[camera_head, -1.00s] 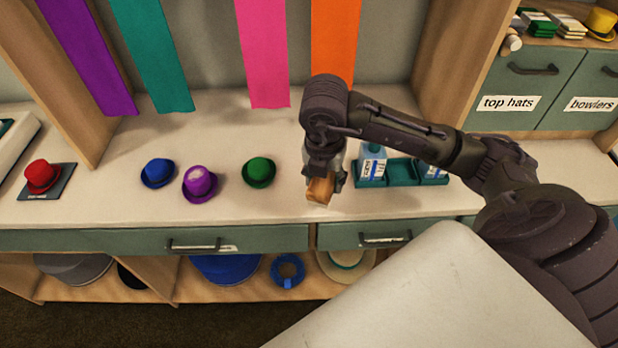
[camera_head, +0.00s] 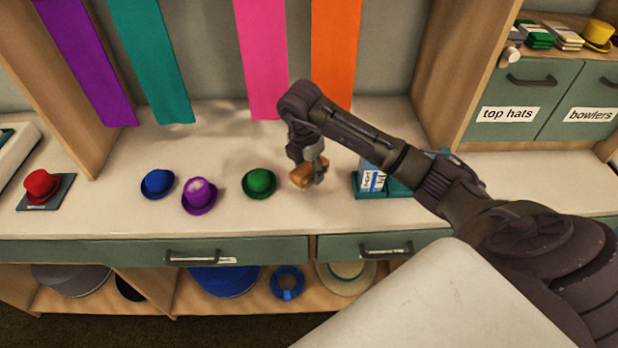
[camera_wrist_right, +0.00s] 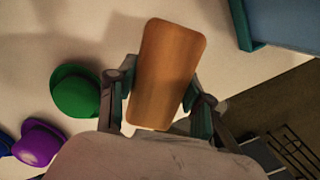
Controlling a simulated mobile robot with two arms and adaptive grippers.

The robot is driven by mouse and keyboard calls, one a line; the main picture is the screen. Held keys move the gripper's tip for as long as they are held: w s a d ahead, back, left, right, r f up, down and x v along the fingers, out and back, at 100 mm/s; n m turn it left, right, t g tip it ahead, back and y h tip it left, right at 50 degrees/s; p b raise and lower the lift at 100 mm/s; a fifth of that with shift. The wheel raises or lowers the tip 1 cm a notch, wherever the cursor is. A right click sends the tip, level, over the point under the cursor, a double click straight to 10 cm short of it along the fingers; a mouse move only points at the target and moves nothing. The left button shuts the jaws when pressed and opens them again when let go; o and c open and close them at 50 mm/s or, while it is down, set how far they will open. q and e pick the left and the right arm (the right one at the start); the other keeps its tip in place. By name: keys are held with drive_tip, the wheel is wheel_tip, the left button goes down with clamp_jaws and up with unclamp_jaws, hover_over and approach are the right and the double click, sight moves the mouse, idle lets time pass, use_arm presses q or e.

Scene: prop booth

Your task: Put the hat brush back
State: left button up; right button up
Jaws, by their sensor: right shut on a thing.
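My right gripper (camera_head: 309,178) is shut on the hat brush (camera_head: 302,175), a brown wooden block. It holds the brush over the counter, just right of the green hat (camera_head: 258,183). In the right wrist view the brush (camera_wrist_right: 166,73) sits between the two fingers (camera_wrist_right: 160,105), its flat wooden face toward the camera. Its bristles do not show. A teal tray (camera_head: 370,189) stands on the counter to the right of the brush, with a white and blue carton (camera_head: 372,177) in its left part. My arm hides much of this tray. My left gripper is not in view.
A purple hat (camera_head: 199,196) with a pale patch and a blue hat (camera_head: 157,183) stand left of the green hat. A red hat (camera_head: 41,186) rests on a dark plate at far left. Coloured ribbons hang behind. Drawers (camera_head: 220,251) run below the counter edge.

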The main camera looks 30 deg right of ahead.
wheel_tip(320, 180, down, 3)
drive_tip(key=shift+p, duration=0.35)
drive_tip(key=shift+w+f, duration=0.1)
drive_tip(key=shift+f, duration=0.45)
drive_tip(key=o, duration=1.1)
drive_tip(key=shift+f, duration=0.1)
